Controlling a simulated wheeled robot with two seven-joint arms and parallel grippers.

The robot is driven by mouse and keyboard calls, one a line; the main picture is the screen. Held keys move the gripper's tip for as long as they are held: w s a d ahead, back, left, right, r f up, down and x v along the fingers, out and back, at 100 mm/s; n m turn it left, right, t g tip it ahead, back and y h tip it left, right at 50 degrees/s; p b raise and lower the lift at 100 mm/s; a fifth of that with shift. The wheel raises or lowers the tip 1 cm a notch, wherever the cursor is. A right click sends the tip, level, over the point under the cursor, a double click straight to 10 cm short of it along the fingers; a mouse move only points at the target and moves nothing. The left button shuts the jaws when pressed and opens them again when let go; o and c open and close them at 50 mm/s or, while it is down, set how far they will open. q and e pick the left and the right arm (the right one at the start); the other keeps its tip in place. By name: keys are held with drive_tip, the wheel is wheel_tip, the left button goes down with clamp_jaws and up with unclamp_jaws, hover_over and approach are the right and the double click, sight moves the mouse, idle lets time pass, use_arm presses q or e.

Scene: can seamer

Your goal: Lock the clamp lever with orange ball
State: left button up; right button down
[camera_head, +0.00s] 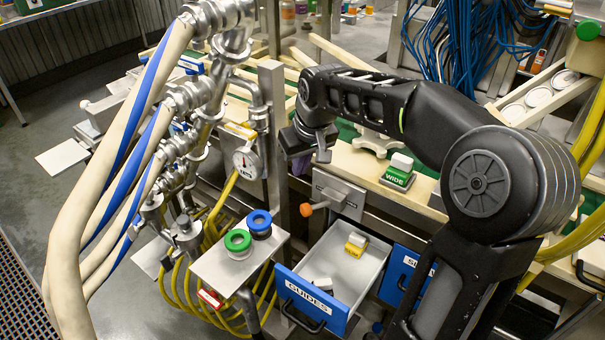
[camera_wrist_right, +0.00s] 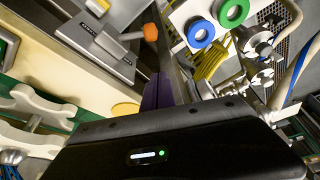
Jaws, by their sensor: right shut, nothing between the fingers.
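The clamp lever's orange ball (camera_head: 306,209) sits at the end of a short arm on the left of a grey metal clamp block (camera_head: 338,193), at the front edge of the bench. In the right wrist view the orange ball (camera_wrist_right: 150,32) is at the top, beside the grey plate (camera_wrist_right: 97,42) of the clamp. My right gripper (camera_head: 323,156) is above and behind the ball, apart from it. Its purple fingers (camera_wrist_right: 158,92) are together and empty. My left gripper is not in view.
An open drawer labelled GUIDES (camera_head: 310,302) juts out below the clamp. A green block labelled WIDE (camera_head: 398,172) stands on the bench to the right. A steel post (camera_head: 272,130) and a panel with green (camera_head: 238,241) and blue (camera_head: 259,222) rings stand left.

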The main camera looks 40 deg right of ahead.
sight(318, 206)
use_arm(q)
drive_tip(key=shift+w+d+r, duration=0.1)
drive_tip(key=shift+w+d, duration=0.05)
use_arm(e)
drive_tip(key=shift+d+r, duration=0.1)
drive_tip(key=shift+r, duration=0.45)
drive_tip(key=shift+f, duration=0.1)
use_arm(q)
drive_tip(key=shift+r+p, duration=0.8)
drive_tip(key=shift+p, duration=0.05)
use_arm(e)
wheel_tip(318, 206, down, 10)
drive_tip(key=shift+s, duration=0.2)
